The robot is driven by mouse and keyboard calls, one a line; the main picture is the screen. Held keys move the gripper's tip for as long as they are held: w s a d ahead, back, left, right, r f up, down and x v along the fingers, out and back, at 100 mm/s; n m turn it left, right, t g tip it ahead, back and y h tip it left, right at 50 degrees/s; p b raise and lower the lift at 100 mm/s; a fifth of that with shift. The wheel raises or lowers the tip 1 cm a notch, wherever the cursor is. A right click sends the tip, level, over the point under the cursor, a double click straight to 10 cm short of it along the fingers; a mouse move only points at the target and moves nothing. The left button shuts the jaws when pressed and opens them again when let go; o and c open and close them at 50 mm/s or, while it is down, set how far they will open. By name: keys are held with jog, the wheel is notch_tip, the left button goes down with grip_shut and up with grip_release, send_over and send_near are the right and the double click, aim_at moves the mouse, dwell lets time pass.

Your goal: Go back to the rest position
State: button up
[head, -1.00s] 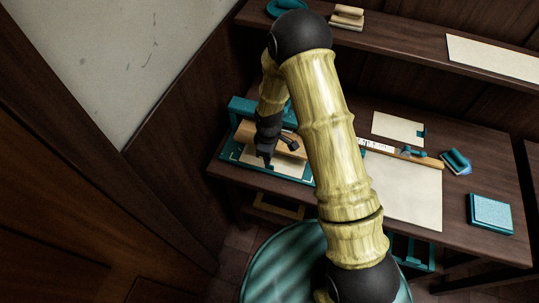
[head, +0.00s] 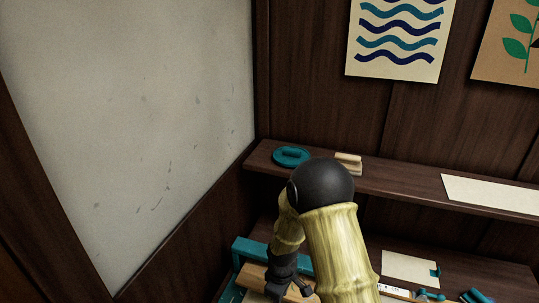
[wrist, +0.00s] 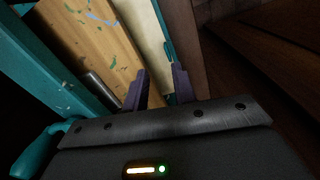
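My gripper (head: 298,291) hangs at the bottom edge of the head view, above a teal frame (head: 250,247) and a wooden bar (head: 255,278) on the bench. Its lower part is cut off there. In the wrist view my gripper (wrist: 158,88) has its two dark fingers apart, with nothing seen between them. Beyond the fingers are a paint-smeared wooden board (wrist: 92,42), a cream strip (wrist: 148,28) and the teal frame edge (wrist: 40,62). I cannot tell whether the fingers touch anything.
A shelf (head: 415,188) behind my arm holds a teal round item (head: 291,156), a wooden block (head: 348,163) and a long cream sheet (head: 495,194). A pale wall panel (head: 130,110) stands at left. A small card (head: 410,267) lies on the bench. The space above the shelf is open.

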jog(key=s+d+r+m+t+b, duration=0.2)
jog(key=s+d+r+m+b, duration=0.3)
jog(key=s+d+r+m, duration=0.7)
jog(key=shift+s+r, duration=0.65)
jog(key=shift+r, duration=0.05)
